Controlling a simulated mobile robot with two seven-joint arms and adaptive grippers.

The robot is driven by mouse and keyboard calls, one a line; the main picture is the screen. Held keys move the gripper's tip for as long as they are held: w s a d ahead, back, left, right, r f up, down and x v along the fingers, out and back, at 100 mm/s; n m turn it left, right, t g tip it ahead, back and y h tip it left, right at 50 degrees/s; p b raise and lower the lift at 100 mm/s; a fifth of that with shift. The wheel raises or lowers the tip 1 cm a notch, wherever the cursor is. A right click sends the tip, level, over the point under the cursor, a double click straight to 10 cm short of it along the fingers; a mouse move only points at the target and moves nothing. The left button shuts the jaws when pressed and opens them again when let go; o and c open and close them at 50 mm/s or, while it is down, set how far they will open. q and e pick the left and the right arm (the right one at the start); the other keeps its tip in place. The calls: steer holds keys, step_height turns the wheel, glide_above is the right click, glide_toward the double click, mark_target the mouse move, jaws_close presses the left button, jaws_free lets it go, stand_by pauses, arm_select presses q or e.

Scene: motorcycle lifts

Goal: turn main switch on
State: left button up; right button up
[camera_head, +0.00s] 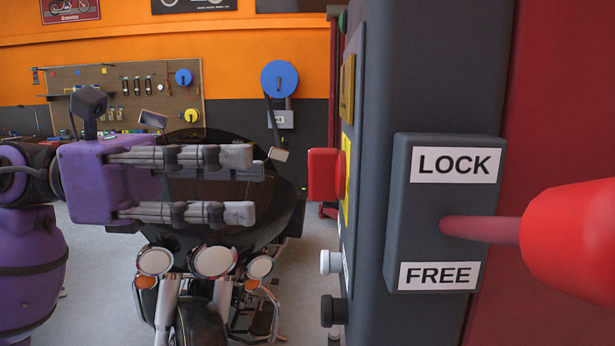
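A red switch knob (323,174) sticks out to the left from a yellow plate (347,170) on the side of the grey lift column (380,120). I take it for the main switch; it is seen nearly edge-on, so its on or off position cannot be read. My purple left gripper (250,186) is level with the knob, to its left in the picture. Its two grey fingers are apart, one above the other, with nothing between them. A gap shows between fingertips and knob. My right gripper is not in view.
A grey box (440,260) marked LOCK and FREE carries a lever with a large red handle (575,245) at right. White (329,262) and black (332,310) buttons sit below the knob. A black motorcycle (215,235) stands behind my gripper. A tool board (130,95) hangs behind.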

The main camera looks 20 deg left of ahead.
mark_target(324, 175)
arm_select(q)
steer(key=p+x, duration=0.1)
steer(key=x, duration=0.6)
steer(key=shift+d, duration=0.25)
steer(key=shift+s, duration=0.1)
steer(key=shift+c, duration=0.5)
steer(key=c, duration=0.6)
jaws_close()
